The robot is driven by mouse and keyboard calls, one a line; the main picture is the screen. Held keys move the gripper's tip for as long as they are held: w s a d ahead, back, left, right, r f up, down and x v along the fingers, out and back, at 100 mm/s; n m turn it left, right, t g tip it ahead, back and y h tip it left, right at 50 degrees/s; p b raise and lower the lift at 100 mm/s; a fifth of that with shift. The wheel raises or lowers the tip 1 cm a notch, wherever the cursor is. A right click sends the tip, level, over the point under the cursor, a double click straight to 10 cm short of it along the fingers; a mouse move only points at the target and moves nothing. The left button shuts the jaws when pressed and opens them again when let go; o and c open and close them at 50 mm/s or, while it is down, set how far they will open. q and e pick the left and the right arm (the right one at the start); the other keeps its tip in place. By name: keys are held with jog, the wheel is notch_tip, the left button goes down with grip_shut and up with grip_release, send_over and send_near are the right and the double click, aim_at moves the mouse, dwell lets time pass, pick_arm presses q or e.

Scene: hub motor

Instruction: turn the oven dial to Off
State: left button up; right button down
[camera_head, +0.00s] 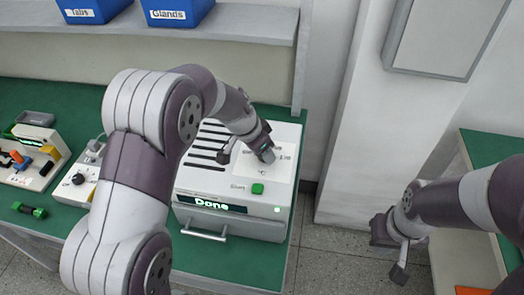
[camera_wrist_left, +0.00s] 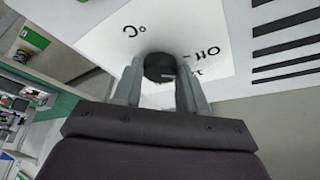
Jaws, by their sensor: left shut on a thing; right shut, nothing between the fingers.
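The oven (camera_head: 192,181) is a white box on the green bench, with dark slots on top and a white label panel. My left gripper (camera_head: 266,154) reaches down onto this panel from above. In the left wrist view the two grey fingers are shut on the dark round dial (camera_wrist_left: 160,66), one on each side. An "Off" mark (camera_wrist_left: 208,51) and a "°C" mark (camera_wrist_left: 134,29) show beside it, upside down. The fingers hide most of the dial, so its pointer cannot be read. My right gripper (camera_head: 389,251) is shut and empty, over the floor at the right.
The oven front has a lit display (camera_head: 212,204) reading "Done", a green button (camera_head: 257,188) and a handle (camera_head: 204,234). A small device with a black knob (camera_head: 78,179) stands to the left. Blue bins (camera_head: 177,12) sit on the shelf above. A white pillar rises right of the bench.

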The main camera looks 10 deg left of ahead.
pick_arm(q)
jog(key=shift+d+r+n+y+p, duration=0.2)
jog(key=shift+n+y+p, duration=0.2)
jog(key=shift+n+p, duration=0.5)
jog(key=shift+f+n+t+p, duration=0.1)
jog(key=shift+n+t+p, duration=0.3)
jog(key=shift+n+p, duration=0.5)
jog(key=shift+y, duration=0.3)
jog(key=o, duration=1.1)
jog(key=shift+f, duration=0.1)
jog(key=shift+c, duration=0.2)
jog(key=b+v, duration=0.1)
jog(key=v, duration=1.1)
jog(key=shift+r+b, duration=0.3)
jog(key=shift+b, duration=0.1)
jog(key=shift+s+a, duration=0.1)
jog(key=shift+s, duration=0.05)
